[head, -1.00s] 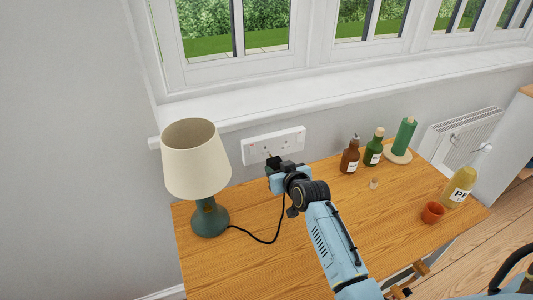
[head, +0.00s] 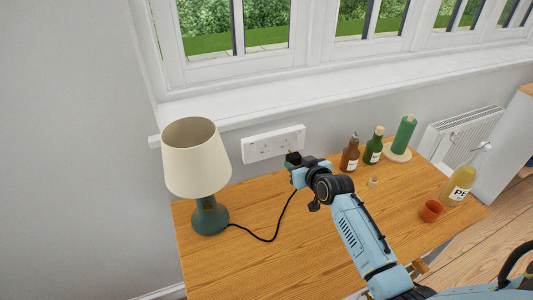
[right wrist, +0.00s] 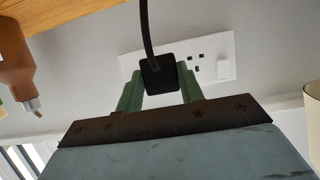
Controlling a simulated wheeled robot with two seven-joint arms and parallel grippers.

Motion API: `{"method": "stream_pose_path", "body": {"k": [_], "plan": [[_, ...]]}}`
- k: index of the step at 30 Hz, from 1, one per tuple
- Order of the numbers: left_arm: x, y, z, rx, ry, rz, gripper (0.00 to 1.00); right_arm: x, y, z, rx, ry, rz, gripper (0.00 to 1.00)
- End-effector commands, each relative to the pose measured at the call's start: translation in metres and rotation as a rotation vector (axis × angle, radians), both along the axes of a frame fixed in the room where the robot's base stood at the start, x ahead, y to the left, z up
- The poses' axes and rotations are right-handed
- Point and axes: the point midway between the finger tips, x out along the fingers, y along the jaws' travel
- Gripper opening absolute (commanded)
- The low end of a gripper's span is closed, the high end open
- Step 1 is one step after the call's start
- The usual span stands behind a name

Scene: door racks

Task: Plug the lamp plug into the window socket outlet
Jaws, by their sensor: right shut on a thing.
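My right gripper (head: 292,159) is shut on the black lamp plug (right wrist: 158,75), which shows between its green fingers in the right wrist view. The white double socket outlet (head: 273,144) is on the wall under the window sill; it also shows behind the plug in the right wrist view (right wrist: 222,70). The plug is in front of the outlet; I cannot tell the gap between them. The lamp (head: 196,158), with a cream shade and green base, stands at the table's left. Its black cord (head: 262,240) runs to the gripper. My left gripper is not in view.
On the wooden table (head: 300,262) stand a brown bottle (head: 350,155), a green bottle (head: 373,148), a green roll on a stand (head: 404,135), a yellow bottle (head: 458,187) and an orange cup (head: 431,211). The window sill (head: 330,92) juts out above the outlet.

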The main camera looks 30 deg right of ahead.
Motion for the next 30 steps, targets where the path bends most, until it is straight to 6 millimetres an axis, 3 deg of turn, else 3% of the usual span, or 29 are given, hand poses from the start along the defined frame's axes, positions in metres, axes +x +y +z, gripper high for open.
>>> {"method": "stream_pose_path", "body": {"k": [7, 30], "plan": [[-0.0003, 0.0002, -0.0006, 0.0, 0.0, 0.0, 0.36, -0.0023, -0.0128, 0.0004, -0.001, -0.001, 0.0, 0.1], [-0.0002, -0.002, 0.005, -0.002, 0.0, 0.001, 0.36, -0.0022, -0.0124, 0.0008, 0.0, -0.001, 0.0, 0.1]]}}
